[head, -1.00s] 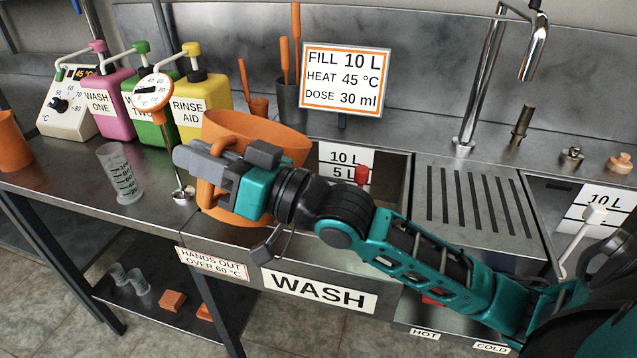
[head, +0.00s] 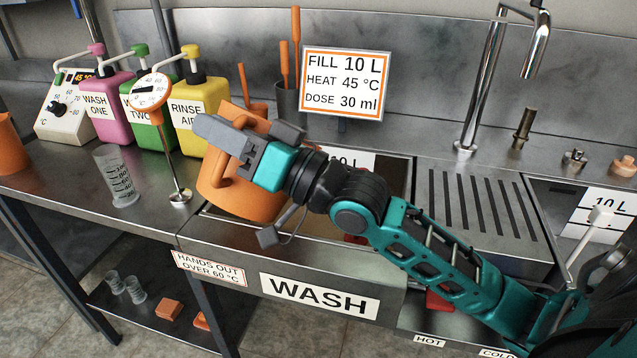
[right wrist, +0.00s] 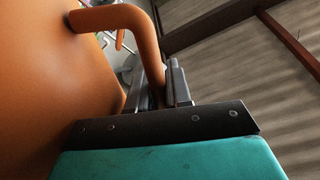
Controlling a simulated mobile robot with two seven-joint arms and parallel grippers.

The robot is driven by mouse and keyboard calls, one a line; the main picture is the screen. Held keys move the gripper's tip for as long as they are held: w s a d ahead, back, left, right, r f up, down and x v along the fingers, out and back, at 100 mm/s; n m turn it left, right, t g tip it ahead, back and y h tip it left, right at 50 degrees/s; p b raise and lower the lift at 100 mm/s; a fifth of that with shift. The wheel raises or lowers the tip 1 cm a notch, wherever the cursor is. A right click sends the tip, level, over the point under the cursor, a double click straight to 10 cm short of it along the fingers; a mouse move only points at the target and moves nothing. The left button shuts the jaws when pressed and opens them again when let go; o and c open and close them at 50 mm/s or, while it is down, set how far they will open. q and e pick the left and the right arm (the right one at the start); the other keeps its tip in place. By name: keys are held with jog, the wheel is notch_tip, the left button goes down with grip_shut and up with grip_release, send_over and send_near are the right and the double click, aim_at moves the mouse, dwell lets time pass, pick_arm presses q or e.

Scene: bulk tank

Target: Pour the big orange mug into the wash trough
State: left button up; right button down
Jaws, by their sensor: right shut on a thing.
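The big orange mug (head: 222,192) is tilted over the left end of the wash trough (head: 330,262); its mouth faces away, so its inside is hidden. My right gripper (head: 232,148) is shut on the mug's handle, with its arm coming from the lower right. In the right wrist view, the mug's wall (right wrist: 50,85) fills the left side and the handle (right wrist: 148,50) runs down between the jaws (right wrist: 170,85). No stream of liquid shows. My arm covers much of the trough. My left gripper is not in view.
A thermometer (head: 152,92) on a stand and a clear measuring beaker (head: 117,178) stand left of the mug. Pump bottles (head: 200,105) and a grey holder (head: 288,100) stand behind. A slotted drainboard (head: 480,205) and taps (head: 470,110) are to the right.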

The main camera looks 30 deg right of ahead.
aim_at(248, 118)
pick_arm(q)
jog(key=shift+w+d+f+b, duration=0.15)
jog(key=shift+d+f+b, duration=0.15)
jog(key=shift+b, duration=0.4)
pick_arm(e)
jog(key=shift+w+d+r+m+t+h, duration=0.15)
jog(key=shift+d+r+m+t, duration=0.3)
jog(key=shift+d+m, duration=0.25)
jog(key=shift+w+d+r+m+t+h, duration=0.15)
jog(key=shift+d+r+m+t, duration=0.25)
jog(key=shift+d+m, duration=0.3)
pick_arm(q)
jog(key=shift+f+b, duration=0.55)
jog(key=shift+b, duration=0.05)
pick_arm(e)
jog(key=shift+w+d+r+m+t+h, duration=0.15)
jog(key=shift+d+m+t, duration=0.15)
jog(key=shift+d+m, duration=0.25)
jog(key=shift+d+r+m+t+h, duration=0.1)
jog(key=shift+d+r+m+t, duration=0.1)
jog(key=shift+d+m+t, duration=0.25)
jog(key=shift+w+d+r+m+t+h, duration=0.1)
jog(key=shift+d+r+m+t, duration=0.1)
jog(key=shift+d+m, duration=0.45)
